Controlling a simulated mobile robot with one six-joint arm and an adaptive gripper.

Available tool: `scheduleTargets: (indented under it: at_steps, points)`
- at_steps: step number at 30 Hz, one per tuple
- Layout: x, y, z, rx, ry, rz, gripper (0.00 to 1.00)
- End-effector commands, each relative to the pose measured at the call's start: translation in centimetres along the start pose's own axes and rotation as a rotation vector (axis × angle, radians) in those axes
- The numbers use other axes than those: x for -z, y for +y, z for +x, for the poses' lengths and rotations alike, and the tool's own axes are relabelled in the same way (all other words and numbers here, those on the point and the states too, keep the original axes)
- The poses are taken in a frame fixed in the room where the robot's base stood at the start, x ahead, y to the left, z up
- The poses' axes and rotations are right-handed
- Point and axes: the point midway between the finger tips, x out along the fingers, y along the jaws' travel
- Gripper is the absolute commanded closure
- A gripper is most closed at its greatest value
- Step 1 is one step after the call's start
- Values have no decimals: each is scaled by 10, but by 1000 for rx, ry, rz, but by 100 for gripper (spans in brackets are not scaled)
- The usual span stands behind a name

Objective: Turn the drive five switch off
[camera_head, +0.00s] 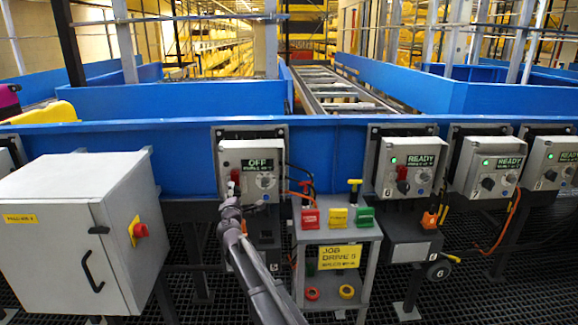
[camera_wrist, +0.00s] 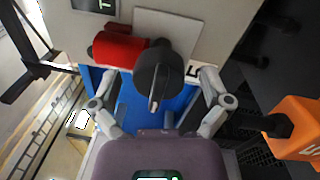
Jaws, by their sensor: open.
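The grey drive control box (camera_head: 252,168) behind my gripper shows OFF on its display. Its number label is hidden or unreadable, but a yellow sign (camera_head: 340,257) below reads JOB DRIVE 5. In the wrist view the black switch knob (camera_wrist: 154,70), with a pale pointer line, faces me between my fingers. A red cylinder (camera_wrist: 119,48) sits beside the knob; a red part (camera_head: 235,175) shows on the box in the head view. My gripper (camera_wrist: 158,92) is open, its fingers on either side of the knob; contact cannot be told. In the head view, my gripper (camera_head: 232,192) covers the box's lower left.
Boxes to the right show READY with green lights, the nearest (camera_head: 408,167) marked 6. A small stand (camera_head: 335,232) holds red, yellow and green blocks. A large grey cabinet (camera_head: 75,240) with a red knob (camera_head: 141,230) stands left. An orange object (camera_wrist: 293,128) is right of my gripper.

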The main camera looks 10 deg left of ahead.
Motion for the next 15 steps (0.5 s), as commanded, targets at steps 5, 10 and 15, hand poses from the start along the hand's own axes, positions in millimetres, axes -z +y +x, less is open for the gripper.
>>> scheduleTargets:
  at_steps: [5,10,15]
  points:
    - [-14,-3,-4,16,-29,30,2]
    - [-55,-13,-15,68,-115,126,2]
    - [-124,-36,-41,174,-277,300,2]
